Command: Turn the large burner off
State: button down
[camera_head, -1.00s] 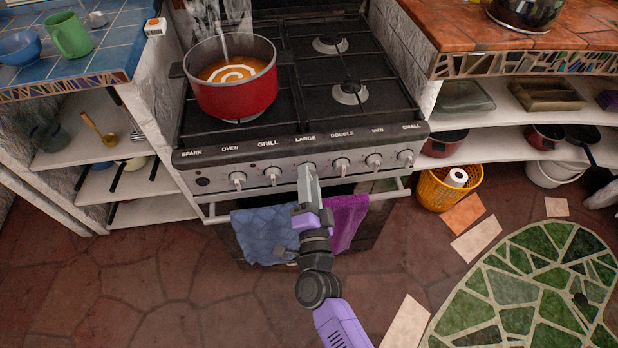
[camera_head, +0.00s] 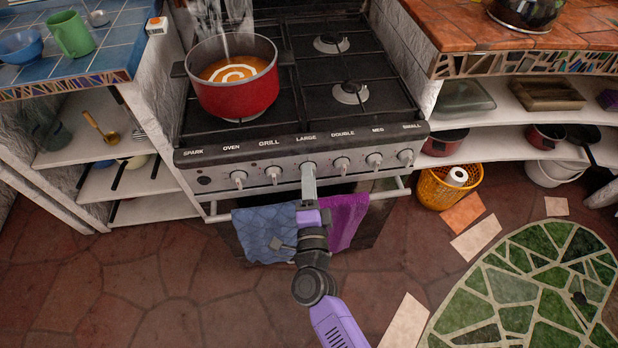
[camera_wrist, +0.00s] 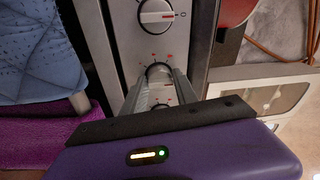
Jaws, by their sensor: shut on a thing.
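The stove (camera_head: 290,155) has a row of knobs under printed labels. My gripper (camera_head: 308,168) is at the knob under the LARGE label, which it mostly hides in the head view. In the wrist view my gripper (camera_wrist: 159,80) has its fingers shut on the large knob (camera_wrist: 158,69), whose end shows between the tips. The grill knob (camera_head: 272,174) is just to the left and the double knob (camera_head: 341,165) just to the right. A red pot (camera_head: 238,97) of orange soup sits on the front left of the hob, with steam above it; any flame is hidden.
A blue towel (camera_head: 262,232) and a purple towel (camera_head: 346,212) hang on the oven rail (camera_head: 388,193) around my wrist. A yellow basket (camera_head: 436,193) stands on the floor at right. The floor (camera_head: 150,285) at left is clear.

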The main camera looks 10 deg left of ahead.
jog(key=shift+d+f, duration=0.15)
jog(key=shift+f, duration=0.05)
jog(key=c, duration=1.2)
grip_release()
jog(key=shift+o, duration=1)
jog(key=shift+r, duration=0.1)
jog(key=s+d, duration=0.1)
jog(key=s, duration=0.6)
jog(key=shift+s+f, duration=0.35)
jog(key=shift+d, duration=0.1)
